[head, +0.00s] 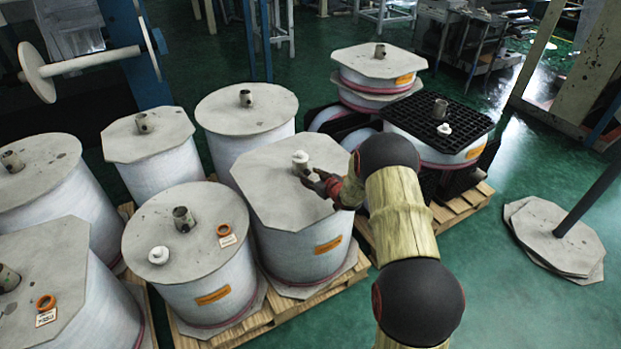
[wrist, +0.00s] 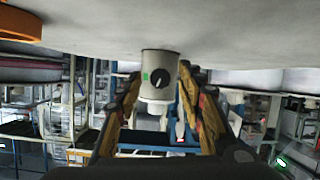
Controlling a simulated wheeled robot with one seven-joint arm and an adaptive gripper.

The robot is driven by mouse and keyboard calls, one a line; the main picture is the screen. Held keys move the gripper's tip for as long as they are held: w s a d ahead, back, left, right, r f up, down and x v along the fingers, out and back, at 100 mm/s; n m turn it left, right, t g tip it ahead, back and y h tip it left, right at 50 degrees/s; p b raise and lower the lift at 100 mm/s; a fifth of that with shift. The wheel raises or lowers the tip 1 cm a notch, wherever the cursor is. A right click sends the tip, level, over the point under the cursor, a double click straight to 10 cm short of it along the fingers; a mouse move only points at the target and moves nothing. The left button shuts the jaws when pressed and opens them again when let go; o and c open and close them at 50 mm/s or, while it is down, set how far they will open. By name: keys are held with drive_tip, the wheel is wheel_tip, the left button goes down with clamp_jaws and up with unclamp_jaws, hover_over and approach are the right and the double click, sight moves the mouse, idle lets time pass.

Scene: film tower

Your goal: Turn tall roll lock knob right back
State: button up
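The tall roll (head: 280,215) stands in the middle of the pallet in the head view, with an octagonal grey top sheet. A core stub capped in white (head: 300,157) rises from its top. In the wrist view, which looks upside down, a grey cylinder (wrist: 150,62) carries a round black knob (wrist: 158,79) with a light pointer line slanting up and right. A green mark (wrist: 146,76) is left of the knob. My gripper (head: 308,177) is beside the stub. Its fingers (wrist: 160,88) are apart in the wrist view, one each side of the cylinder; contact is not visible.
A shorter roll (head: 190,250) to the left bears a white cap (head: 158,255) and an orange ring (head: 223,230). Other rolls crowd the left and back. A black grid-topped stack (head: 445,120) stands to the right. Green floor is open at lower right.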

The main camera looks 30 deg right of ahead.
drive_tip(key=shift+c, duration=1.3)
clamp_jaws()
